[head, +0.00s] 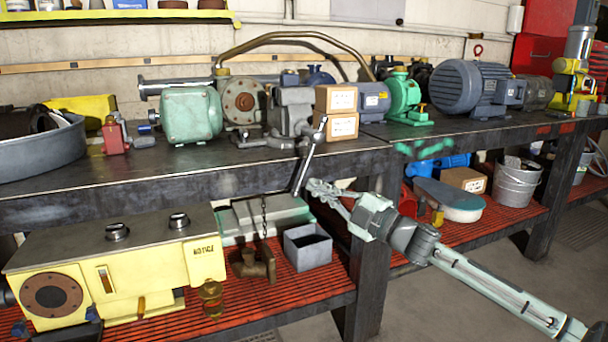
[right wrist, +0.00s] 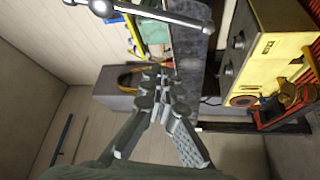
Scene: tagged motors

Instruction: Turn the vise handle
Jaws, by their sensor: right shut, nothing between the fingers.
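The grey vise (head: 292,112) is mounted at the front edge of the dark workbench. Its handle (head: 309,157) is a slim metal bar, tilted, hanging from the vise's front to below the bench edge. My right gripper (head: 316,188) is shut and empty, just right of the handle's lower end in the head view; I cannot tell if they touch. In the right wrist view the handle (right wrist: 165,14) crosses the top with a ball end at left, beyond the shut fingers of my right gripper (right wrist: 158,78). My left gripper is not in view.
Cardboard boxes (head: 336,112) stand right beside the vise on the workbench (head: 200,165). Motors and pumps line the bench top. On the red lower shelf (head: 300,293) are a yellow machine (head: 120,265) and a grey open box (head: 308,247). The floor at right is clear.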

